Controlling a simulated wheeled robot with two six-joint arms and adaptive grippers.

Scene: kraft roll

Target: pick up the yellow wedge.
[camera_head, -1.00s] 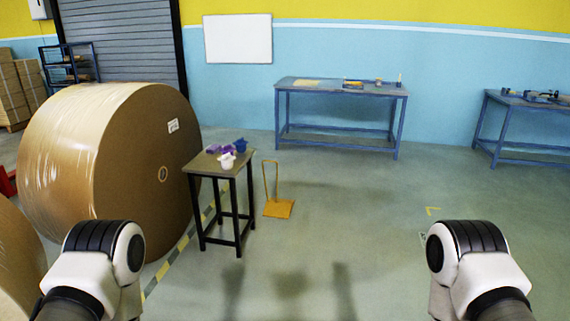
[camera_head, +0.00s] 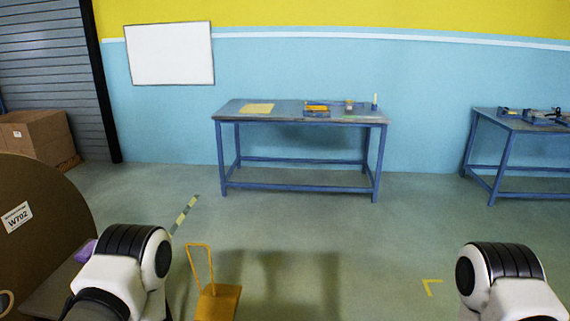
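The yellow wedge (camera_head: 217,303) is on the floor at the bottom of the head view, left of centre. It is orange-yellow, with a tall thin loop handle standing up from its left side. The picture's bottom edge cuts off its near part. My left arm's white and black joint is just left of it in the picture. My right arm's joint is far to the right. Neither gripper shows, so I cannot see their fingers.
A small dark table (camera_head: 57,288) with a purple item (camera_head: 86,252) is at lower left, partly behind my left arm. A large kraft roll (camera_head: 38,215) stands beside it. A blue workbench (camera_head: 298,119) is ahead, another (camera_head: 520,124) at right. Floor between is clear.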

